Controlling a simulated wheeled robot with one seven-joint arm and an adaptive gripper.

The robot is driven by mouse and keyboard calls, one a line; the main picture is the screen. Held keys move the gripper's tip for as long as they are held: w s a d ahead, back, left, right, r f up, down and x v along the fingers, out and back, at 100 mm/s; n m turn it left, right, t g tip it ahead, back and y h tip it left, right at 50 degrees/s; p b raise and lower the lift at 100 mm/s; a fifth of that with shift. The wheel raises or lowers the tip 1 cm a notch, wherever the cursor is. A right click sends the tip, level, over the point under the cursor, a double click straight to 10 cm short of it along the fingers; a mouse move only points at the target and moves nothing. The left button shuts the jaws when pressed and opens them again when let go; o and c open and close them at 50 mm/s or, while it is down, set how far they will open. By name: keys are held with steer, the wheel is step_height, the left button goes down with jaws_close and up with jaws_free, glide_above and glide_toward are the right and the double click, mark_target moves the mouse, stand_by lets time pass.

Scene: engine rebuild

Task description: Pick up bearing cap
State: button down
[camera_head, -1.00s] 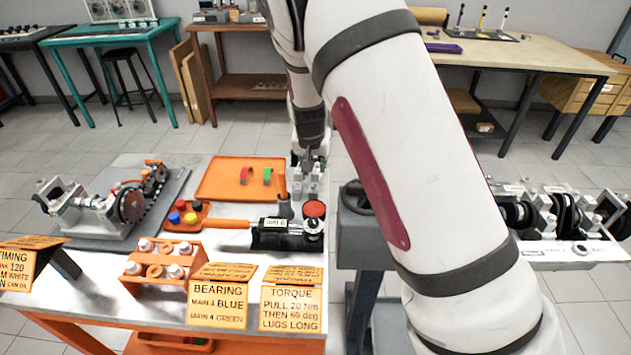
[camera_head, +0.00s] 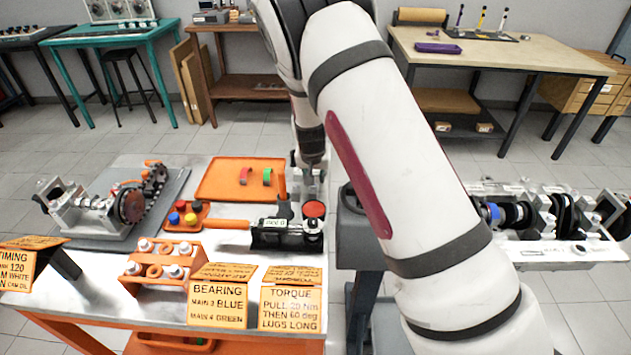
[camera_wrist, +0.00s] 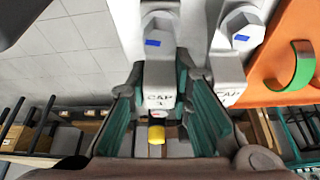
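In the wrist view, a grey bearing cap marked "CAP" and apparently "3" (camera_wrist: 159,88) lies between the fingers of my gripper (camera_wrist: 159,78). A bolt head with a blue mark tops it. The teal pads flank the cap with what look like narrow gaps, so the fingers look open; contact is not clear. A second cap (camera_wrist: 231,88), also with a blue-marked bolt, stands to the right. In the head view, my gripper (camera_head: 312,166) is low at the right edge of the orange tray and partly hides the caps.
The orange tray (camera_head: 215,186) holds red and green bearing shells. A torque wrench (camera_head: 225,224), a red-topped can (camera_head: 314,210), an orange bolt rack (camera_head: 160,282) and sign cards (camera_head: 217,303) lie nearer. The engine block with crankshaft (camera_head: 560,252) is at right.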

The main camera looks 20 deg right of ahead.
mark_target(315, 171)
steer(key=shift+r, duration=0.1)
step_height(315, 171, up, 10)
stand_by(0.6)
